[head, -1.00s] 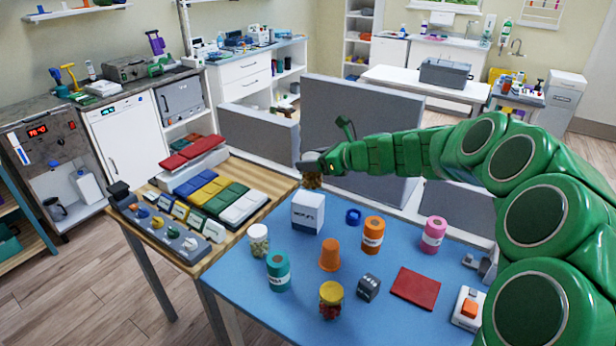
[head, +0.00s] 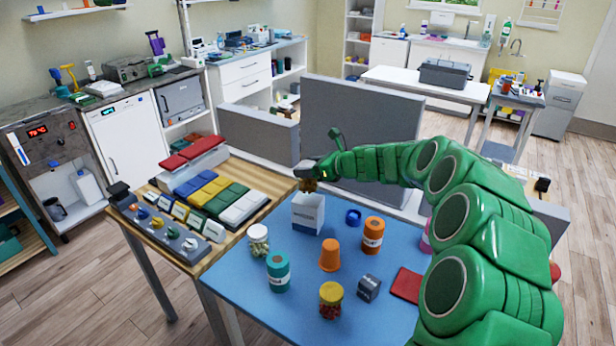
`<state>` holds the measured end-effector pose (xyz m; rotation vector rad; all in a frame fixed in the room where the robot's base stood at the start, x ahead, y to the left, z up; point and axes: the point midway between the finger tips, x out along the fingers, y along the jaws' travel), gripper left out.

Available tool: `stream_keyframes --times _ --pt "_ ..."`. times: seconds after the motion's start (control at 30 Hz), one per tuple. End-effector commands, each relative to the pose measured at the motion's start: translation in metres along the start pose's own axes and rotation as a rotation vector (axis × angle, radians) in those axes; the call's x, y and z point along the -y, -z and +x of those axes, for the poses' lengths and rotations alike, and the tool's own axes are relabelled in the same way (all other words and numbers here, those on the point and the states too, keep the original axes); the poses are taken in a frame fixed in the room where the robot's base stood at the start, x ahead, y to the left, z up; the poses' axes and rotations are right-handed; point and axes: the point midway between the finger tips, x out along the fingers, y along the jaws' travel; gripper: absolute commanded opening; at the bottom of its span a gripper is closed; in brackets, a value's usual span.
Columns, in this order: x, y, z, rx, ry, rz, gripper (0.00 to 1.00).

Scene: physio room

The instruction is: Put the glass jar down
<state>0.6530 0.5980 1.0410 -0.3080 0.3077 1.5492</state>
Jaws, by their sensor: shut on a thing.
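My gripper (head: 309,171) is at the far edge of the blue table (head: 232,279), its jaws shut on the glass jar (head: 308,186). Only a small part of the jar shows below the jaws, with brown contents. The jar is just above or behind the top of a white box (head: 308,215). I cannot tell whether it touches the box or the table.
Near the box are a blue ring (head: 353,217), an orange bottle (head: 373,236), an orange cup (head: 330,255), a white-lidded jar (head: 258,240), a teal bottle (head: 278,272), a yellow-lidded jar (head: 331,300) and a grey cube (head: 369,288). Grey partitions (head: 360,125) stand behind.

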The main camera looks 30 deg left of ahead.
Motion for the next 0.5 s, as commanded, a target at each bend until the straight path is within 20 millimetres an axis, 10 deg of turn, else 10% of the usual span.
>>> stream_keyframes --times 0.5 --pt "0.002 0.03 0.015 0.0 0.0 -0.002 0.0"
